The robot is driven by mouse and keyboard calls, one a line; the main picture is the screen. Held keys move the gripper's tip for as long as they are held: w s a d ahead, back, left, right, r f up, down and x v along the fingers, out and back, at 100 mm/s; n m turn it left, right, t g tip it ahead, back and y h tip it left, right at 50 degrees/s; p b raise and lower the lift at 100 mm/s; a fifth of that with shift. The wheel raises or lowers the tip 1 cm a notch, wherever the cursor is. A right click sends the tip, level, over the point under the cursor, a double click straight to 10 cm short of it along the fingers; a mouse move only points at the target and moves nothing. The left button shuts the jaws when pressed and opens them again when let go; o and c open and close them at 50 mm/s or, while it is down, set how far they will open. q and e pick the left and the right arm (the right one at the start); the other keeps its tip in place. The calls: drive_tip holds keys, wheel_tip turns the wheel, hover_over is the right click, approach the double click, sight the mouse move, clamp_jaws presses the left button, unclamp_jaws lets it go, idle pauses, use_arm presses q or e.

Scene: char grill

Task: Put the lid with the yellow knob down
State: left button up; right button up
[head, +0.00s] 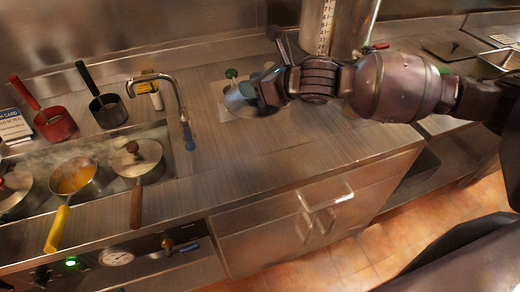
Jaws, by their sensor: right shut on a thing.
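My right gripper (256,92) reaches in from the right over the counter and is shut on a round grey lid (238,106). The gripper covers the lid's knob, so I cannot see its colour. The lid is at or just above a pale patch on the counter (228,115); I cannot tell whether it touches. A pan with a yellow handle (56,229) stands uncovered in the steaming well at the left, with orange food in it. My left gripper is not in view.
A lidded pan with a brown handle (136,206) stands beside the yellow-handled pan. A tap (171,90) rises between the well and the lid. A red pot (55,124) and a black pot (108,111) stand behind. The counter in front of the lid (270,160) is clear.

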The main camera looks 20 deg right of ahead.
wheel_tip(320, 180, down, 20)
drive_tip(key=shift+r, duration=0.25)
idle(0.3)
drive_tip(key=shift+f+b, duration=0.15)
drive_tip(key=shift+b, duration=0.15)
drive_tip(key=o, duration=0.9)
drive_tip(key=shift+o, duration=0.2)
drive_tip(key=shift+s+d+r, duration=0.15)
drive_tip(key=shift+s+r, duration=0.05)
drive_tip(key=shift+r, duration=0.05)
drive_tip(key=v, duration=1.1)
drive_tip(key=shift+s+d+r, duration=0.1)
drive_tip(key=shift+s+r, duration=0.1)
drive_tip(key=shift+r, duration=0.05)
